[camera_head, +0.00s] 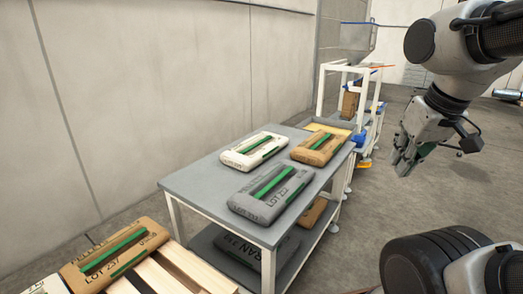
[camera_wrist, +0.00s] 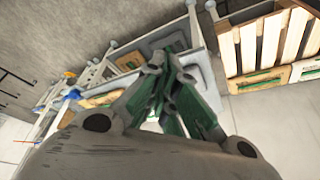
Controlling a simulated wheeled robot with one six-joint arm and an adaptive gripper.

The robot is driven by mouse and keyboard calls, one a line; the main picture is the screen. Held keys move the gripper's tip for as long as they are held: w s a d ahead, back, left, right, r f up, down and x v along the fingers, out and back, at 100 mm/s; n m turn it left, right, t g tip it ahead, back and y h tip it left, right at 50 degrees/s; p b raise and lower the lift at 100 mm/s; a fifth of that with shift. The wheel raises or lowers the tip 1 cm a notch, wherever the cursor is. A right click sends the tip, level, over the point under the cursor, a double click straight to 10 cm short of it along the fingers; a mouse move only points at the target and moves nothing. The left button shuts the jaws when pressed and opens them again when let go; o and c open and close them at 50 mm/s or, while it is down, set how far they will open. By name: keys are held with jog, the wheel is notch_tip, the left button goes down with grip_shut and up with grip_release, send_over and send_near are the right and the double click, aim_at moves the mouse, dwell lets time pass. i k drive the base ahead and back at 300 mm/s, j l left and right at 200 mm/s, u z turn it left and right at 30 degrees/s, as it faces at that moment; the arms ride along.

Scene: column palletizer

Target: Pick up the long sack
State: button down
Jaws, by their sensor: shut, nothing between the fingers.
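Three sacks with green stripes lie flat on the grey table: a white sack (camera_head: 240,155) at the back left, a brown sack (camera_head: 308,153) at the back right and a grey sack (camera_head: 252,205) at the front. Another brown sack (camera_head: 128,262) lies on a wooden pallet at the lower left. The grey one and the pallet one look longest, but I cannot tell for sure which is the long sack. My gripper (camera_head: 403,165) hangs in the air to the right of the table, apart from all sacks. Its fingers (camera_wrist: 172,80) are closed together and empty in the wrist view.
The grey table (camera_head: 187,185) has a lower shelf with a dark sack (camera_head: 255,252) and a partly hidden brown sack (camera_head: 312,212). A wooden pallet (camera_head: 185,272) stands at the front left. A white-framed hopper machine (camera_head: 345,50) stands behind. Open floor lies right of the table.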

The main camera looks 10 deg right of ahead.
aim_at(247, 156)
jog(key=i+l+u, duration=0.1)
jog(key=u, duration=0.25)
jog(key=l+u, duration=0.1)
jog(key=u, duration=0.25)
jog(key=i+l+u, duration=0.2)
jog(key=l, duration=0.25)
jog(key=l+u, duration=0.25)
jog(key=l, duration=0.2)
jog(key=i+l+u, duration=0.2)
jog(key=l, duration=0.35)
jog(key=i+l+u, duration=0.1)
jog(key=l, duration=2.65)
jog(key=i+j+u, duration=0.05)
jog(key=i, duration=0.05)
